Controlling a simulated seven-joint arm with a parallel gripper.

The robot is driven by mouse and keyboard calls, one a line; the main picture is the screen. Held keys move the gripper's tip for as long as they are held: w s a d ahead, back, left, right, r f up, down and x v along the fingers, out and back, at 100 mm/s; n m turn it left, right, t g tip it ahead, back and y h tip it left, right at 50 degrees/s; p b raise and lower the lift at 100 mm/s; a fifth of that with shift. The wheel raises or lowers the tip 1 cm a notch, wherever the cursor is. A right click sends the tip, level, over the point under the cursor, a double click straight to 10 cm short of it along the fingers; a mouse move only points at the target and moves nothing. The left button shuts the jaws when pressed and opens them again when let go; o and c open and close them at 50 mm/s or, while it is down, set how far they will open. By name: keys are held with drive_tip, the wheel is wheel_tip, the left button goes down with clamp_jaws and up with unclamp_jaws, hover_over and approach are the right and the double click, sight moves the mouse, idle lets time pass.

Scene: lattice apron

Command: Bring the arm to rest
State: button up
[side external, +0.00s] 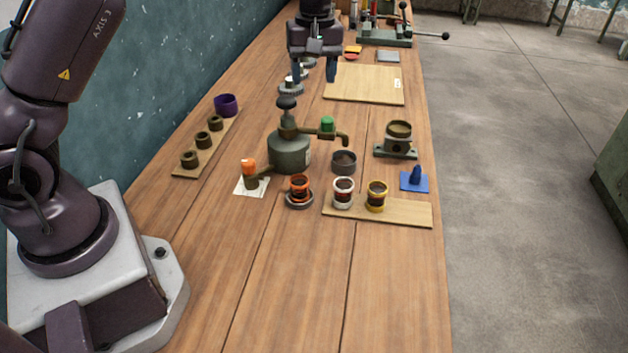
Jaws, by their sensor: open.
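My gripper (313,72) hangs at the top middle of the side view, fingers pointing down and apart. It is open, with nothing seen between the fingers. It is over the far part of the wooden bench (285,270), behind a grey-green pot-like device (290,153) with a black knob and side spouts. Small grey round pieces (290,88) stand just left of and below the fingers. Whether the fingers touch any of them cannot be told. The upper part of my wrist is cut off by the frame's top edge.
Three cups, orange (299,188), white (343,193) and yellow (376,196), stand near a front board (410,213). A rack with dark rings (205,150) and a purple cup (226,104) stand left. The near bench is clear.

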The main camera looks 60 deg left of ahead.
drive_tip(key=s+d+r+m+t, duration=0.2)
drive_tip(key=s+d+r+m, duration=0.1)
drive_tip(key=s, duration=0.6)
drive_tip(key=s+d+r+m+t, duration=0.2)
drive_tip(key=s+r+m, duration=0.3)
drive_tip(key=s, duration=0.4)
drive_tip(key=s+d+r+m+t, duration=0.2)
drive_tip(key=s+d+r+m, duration=0.2)
drive_tip(key=s, duration=0.4)
drive_tip(key=shift+s+d+r+m, duration=0.15)
drive_tip(key=shift+s+r+m, duration=0.1)
drive_tip(key=shift+s+m, duration=0.2)
